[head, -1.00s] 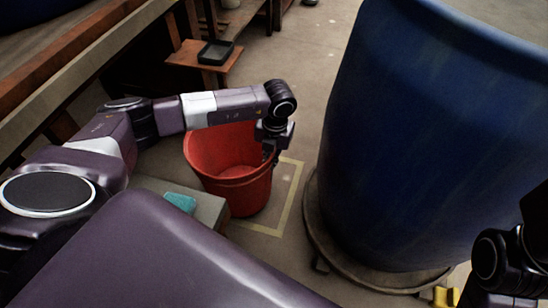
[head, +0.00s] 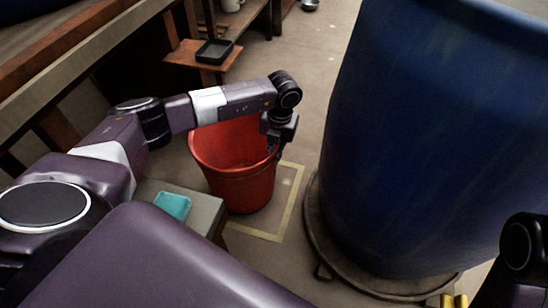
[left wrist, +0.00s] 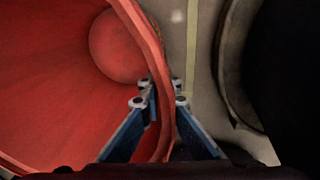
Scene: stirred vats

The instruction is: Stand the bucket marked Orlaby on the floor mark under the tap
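A red bucket (head: 238,180) stands upright at the left part of a yellow outlined floor mark (head: 290,205) and covers part of it. I see no name on the bucket's visible side. My left gripper (head: 273,150) is at the bucket's right rim. In the left wrist view the rim (left wrist: 150,50) of the bucket runs between the two blue fingers (left wrist: 160,103), one inside and one outside, closed on the wall. Whether the bucket's base touches the floor I cannot tell. The tap is not visible.
A large blue vat (head: 430,140) on a round wheeled base (head: 313,225) stands right of the mark. A low block with a teal item (head: 173,206) is at the bucket's lower left. A wooden shelf with a black tray (head: 214,51) is behind.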

